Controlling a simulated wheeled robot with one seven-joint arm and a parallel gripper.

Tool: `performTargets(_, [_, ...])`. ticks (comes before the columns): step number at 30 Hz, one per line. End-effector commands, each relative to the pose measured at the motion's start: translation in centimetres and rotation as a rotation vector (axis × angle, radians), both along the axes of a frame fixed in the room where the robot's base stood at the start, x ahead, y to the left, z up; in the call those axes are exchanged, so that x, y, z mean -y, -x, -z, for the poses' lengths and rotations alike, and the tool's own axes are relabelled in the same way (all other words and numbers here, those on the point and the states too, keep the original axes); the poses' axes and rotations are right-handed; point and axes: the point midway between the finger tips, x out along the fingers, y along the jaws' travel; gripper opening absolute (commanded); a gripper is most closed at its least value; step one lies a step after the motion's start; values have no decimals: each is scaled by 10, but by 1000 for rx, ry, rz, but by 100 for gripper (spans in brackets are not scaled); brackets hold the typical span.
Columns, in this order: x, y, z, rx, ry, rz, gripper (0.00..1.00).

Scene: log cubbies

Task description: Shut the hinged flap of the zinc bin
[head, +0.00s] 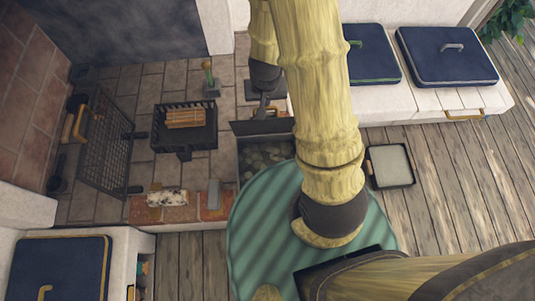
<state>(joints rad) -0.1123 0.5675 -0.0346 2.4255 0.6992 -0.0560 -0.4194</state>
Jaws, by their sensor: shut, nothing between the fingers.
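The zinc bin (240,160) stands at the edge of the hearth, left of my arm in the head view. Its inside shows, with rounded grey-green pieces in it. The hinged flap (250,127) stands raised along the bin's far edge, so the bin is open. My gripper (262,111) is shut and empty, pointing down just behind the top of the flap. I cannot tell whether it touches the flap. My arm hides the bin's right side.
A grate with logs (185,117), a mesh screen (105,145) and a brick ledge (180,207) lie left of the bin. A striped green rug (255,240) lies in front. Cushioned benches (440,98) and a small tray (390,166) are at right.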

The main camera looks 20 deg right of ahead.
Motion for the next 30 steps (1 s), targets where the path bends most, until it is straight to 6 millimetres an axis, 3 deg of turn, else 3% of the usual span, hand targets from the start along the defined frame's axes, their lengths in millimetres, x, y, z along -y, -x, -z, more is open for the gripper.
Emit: performTargets(30, [-6, 28, -1, 1, 0, -1, 0])
